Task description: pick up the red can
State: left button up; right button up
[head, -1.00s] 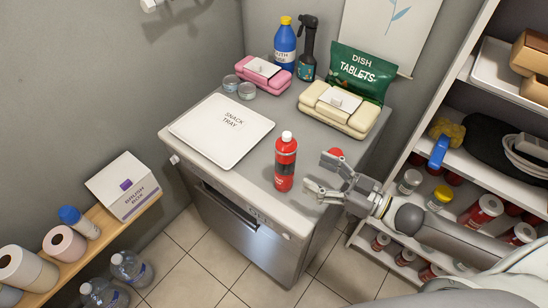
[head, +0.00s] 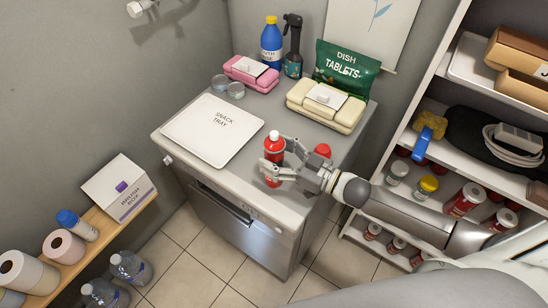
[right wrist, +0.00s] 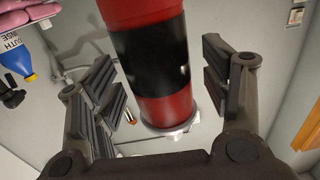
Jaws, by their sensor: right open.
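A red bottle (head: 274,146) with a black band and a white cap stands near the front right edge of the grey cabinet top. My right gripper (head: 268,172) is open, with its fingers on both sides of the bottle. In the right wrist view the bottle's red and black body (right wrist: 150,55) is between the open fingers, with visible gaps. A second red object (head: 322,150) with a rounded top shows just behind my right gripper. Its lower part is hidden, so I cannot tell whether it is a can. My left gripper is not in view.
A white snack tray (head: 213,130) lies left of the bottle. Cream packs (head: 325,108), a green dish tablets bag (head: 347,70), a pink pack (head: 250,72) and a blue bottle (head: 271,45) stand behind. Shelves (head: 440,150) with jars and cans are at the right.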

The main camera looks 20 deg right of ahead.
jog(key=shift+w+a, duration=0.3)
jog(key=shift+w, duration=0.05)
jog(key=shift+s, duration=0.1)
jog(key=c, duration=1.2)
jog(key=shift+c, duration=0.8)
jog(key=shift+r, duration=0.15)
